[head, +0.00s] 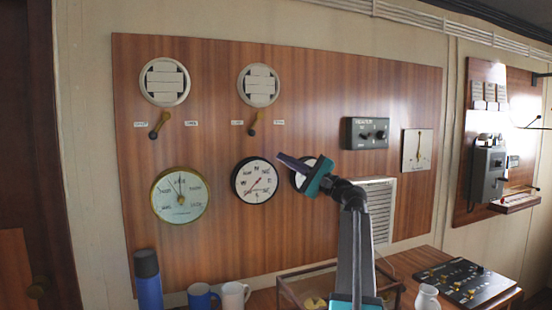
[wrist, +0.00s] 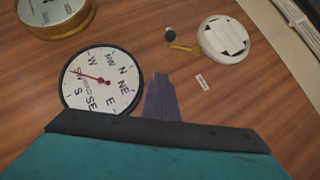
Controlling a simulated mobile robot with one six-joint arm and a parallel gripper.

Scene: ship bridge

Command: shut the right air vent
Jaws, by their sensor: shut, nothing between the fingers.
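The right air vent (head: 259,86) is a round white disc with pale slats, high on the wood panel. Dark gaps show at the slats' edges. Below it is a small yellow lever (head: 254,122) with a black knob, hanging down and slightly left between two small labels too small to read. The vent (wrist: 224,38) and its lever (wrist: 184,47) also show in the wrist view. My gripper (head: 283,157) is shut and empty, below and right of the lever and apart from it. Its purple fingers (wrist: 160,100) show beside the compass dial in the wrist view.
A matching left vent (head: 164,82) has its own lever (head: 159,125). Below are a barometer-like dial (head: 179,195), the compass dial (head: 254,180) and another dial partly behind my gripper. A dark control box (head: 367,133) sits to the right. Bare panel lies between gripper and lever.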

